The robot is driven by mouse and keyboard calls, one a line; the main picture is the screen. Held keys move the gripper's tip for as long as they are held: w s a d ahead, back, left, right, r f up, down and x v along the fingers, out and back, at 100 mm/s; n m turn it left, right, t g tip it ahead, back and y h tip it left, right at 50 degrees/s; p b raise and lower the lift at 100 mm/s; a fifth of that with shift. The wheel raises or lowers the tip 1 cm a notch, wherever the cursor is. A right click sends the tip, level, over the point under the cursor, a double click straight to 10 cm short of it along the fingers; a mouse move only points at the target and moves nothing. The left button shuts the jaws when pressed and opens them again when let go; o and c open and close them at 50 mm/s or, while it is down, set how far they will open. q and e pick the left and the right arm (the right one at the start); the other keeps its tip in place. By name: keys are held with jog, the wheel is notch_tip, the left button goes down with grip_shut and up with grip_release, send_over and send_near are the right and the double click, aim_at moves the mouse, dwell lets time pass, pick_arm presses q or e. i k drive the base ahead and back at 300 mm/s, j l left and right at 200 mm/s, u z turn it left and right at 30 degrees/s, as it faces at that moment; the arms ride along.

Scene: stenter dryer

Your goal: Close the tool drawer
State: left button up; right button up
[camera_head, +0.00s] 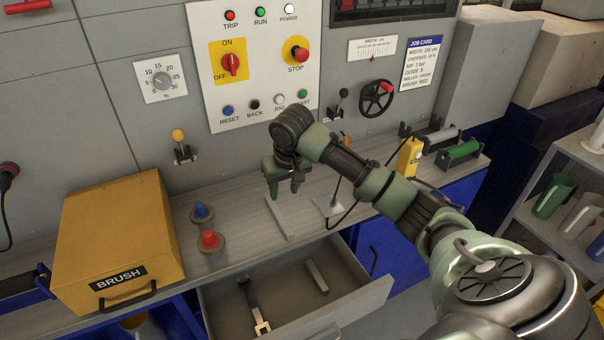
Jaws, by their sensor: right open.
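The tool drawer (345,304) stands pulled out below the bench, with its inside open to view. A tool with a dark handle and pale head (258,313) and a small grey bar (317,276) lie in it. My right gripper (283,191) is open and empty, pointing down over the bench top behind the drawer. It is apart from the drawer. A flat light bar (282,217) lies on the bench just below it. The drawer's lower front edge runs out of the picture. My left gripper is not in view.
A yellow BRUSH box (118,238) stands on the bench at left, beside blue (202,212) and red (210,240) knobs. A yellow handheld device (408,157) and green roller (461,152) are at right. A control panel (258,62) rises behind the bench.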

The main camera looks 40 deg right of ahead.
aim_at(287, 296)
jog(key=z, duration=1.35)
